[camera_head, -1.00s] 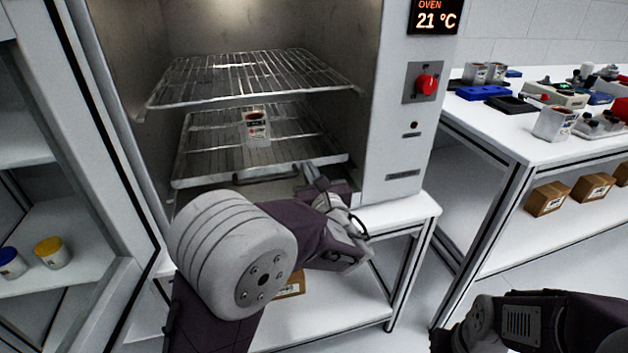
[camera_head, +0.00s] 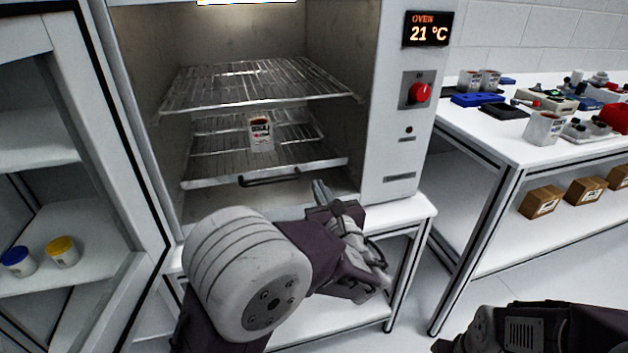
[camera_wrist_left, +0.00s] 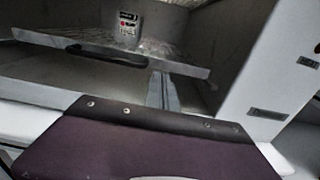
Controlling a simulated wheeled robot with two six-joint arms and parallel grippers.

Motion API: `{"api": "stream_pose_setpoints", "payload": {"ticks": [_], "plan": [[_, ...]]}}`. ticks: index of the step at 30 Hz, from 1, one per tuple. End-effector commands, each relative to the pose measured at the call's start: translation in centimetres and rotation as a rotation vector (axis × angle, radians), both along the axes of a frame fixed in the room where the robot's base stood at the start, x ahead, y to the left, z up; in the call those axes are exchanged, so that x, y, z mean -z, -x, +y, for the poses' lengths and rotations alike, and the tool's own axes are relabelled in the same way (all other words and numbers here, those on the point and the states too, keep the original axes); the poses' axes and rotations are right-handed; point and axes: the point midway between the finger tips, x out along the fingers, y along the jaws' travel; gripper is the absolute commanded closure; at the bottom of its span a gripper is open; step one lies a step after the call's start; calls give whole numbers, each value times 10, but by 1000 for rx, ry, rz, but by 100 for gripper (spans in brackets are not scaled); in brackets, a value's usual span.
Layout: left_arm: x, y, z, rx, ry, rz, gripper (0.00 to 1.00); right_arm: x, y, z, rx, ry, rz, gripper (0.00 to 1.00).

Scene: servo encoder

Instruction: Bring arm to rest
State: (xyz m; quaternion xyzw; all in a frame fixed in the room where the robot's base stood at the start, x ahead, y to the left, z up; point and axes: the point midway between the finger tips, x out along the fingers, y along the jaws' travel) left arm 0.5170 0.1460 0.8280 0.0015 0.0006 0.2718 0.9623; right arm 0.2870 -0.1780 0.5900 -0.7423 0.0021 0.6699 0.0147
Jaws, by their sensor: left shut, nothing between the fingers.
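My left gripper (camera_head: 322,192) is shut and empty in front of the oven opening, below and to the right of the lower rack's dark handle. Its closed fingers also show in the left wrist view (camera_wrist_left: 163,92), apart from the rack. My right arm shows at the lower right of the head view, but its gripper is out of sight. A white labelled cup (camera_head: 261,136) with brown contents stands upright on the lower wire rack (camera_head: 205,170) inside the oven (camera_head: 397,150). The cup also shows in the left wrist view (camera_wrist_left: 128,24).
The oven stands open on a white table (camera_head: 400,212). An upper wire rack (camera_head: 250,82) is above the cup. At the left is a cabinet with blue-lidded (camera_head: 18,262) and yellow-lidded (camera_head: 62,251) jars. A cluttered bench (camera_head: 490,140) stands at the right.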

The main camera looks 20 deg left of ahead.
Motion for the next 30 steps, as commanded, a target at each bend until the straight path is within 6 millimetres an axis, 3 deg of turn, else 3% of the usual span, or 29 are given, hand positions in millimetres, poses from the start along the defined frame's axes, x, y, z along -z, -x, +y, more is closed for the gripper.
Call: {"api": "stream_pose_setpoints", "payload": {"ticks": [9, 21, 23, 26, 27, 30], "plan": [[-1, 50, -32, 4, 0, 2, 100, -17, 0, 0, 0, 0, 0, 64], [1, 57, -30, -14, 0, 1, 100, -18, 0, 0, 0, 0, 0, 64], [-2, 54, -11, -61, 6, -4, 100, -18, 0, 0, 0, 0, 0, 64], [-11, 58, 58, -229, 32, -23, 100, -18, 0, 0, 0, 0, 0, 64], [-6, 71, 92, -333, 62, -6, 100, -17, 0, 0, 0, 0, 0, 64], [32, 122, 162, -610, 230, 73, 100, -17, 0, 0, 0, 0, 0, 64]]}}
